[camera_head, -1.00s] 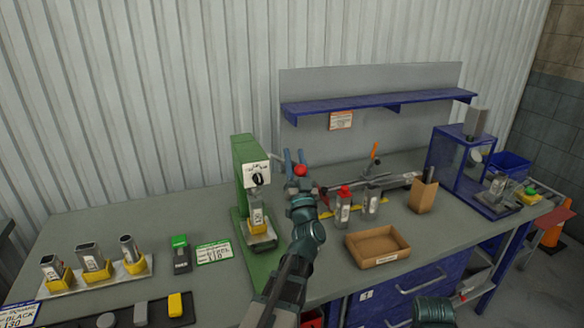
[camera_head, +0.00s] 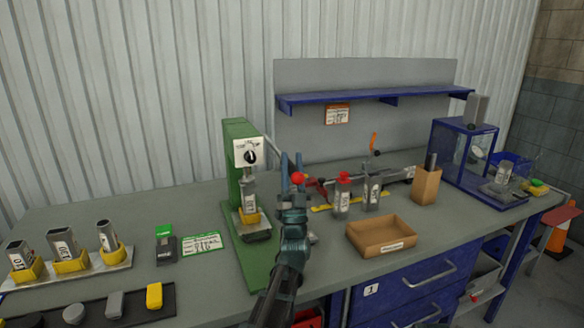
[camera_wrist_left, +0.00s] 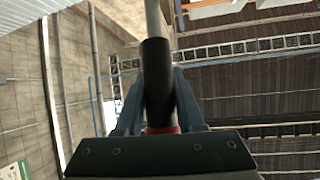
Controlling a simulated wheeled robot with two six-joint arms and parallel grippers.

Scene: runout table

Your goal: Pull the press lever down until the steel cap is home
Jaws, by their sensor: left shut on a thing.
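The green press (camera_head: 233,160) stands upright on the table with a dial plate on its head. A grey bottle (camera_head: 250,201) with a white label sits in a yellow holder (camera_head: 247,218) under the ram. The steel cap is too small to tell apart from the ram and bottle top. My left gripper (camera_head: 292,168) is right of the press, shut on the press lever near its red knob (camera_head: 297,178). In the left wrist view, the lever's black grip (camera_wrist_left: 157,85) lies between the two fingers. My right gripper is not in view.
Right of my left arm are a red-capped bottle (camera_head: 342,197), another bottle (camera_head: 372,193) and a cardboard tray (camera_head: 382,234). Free table lies behind the rack.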

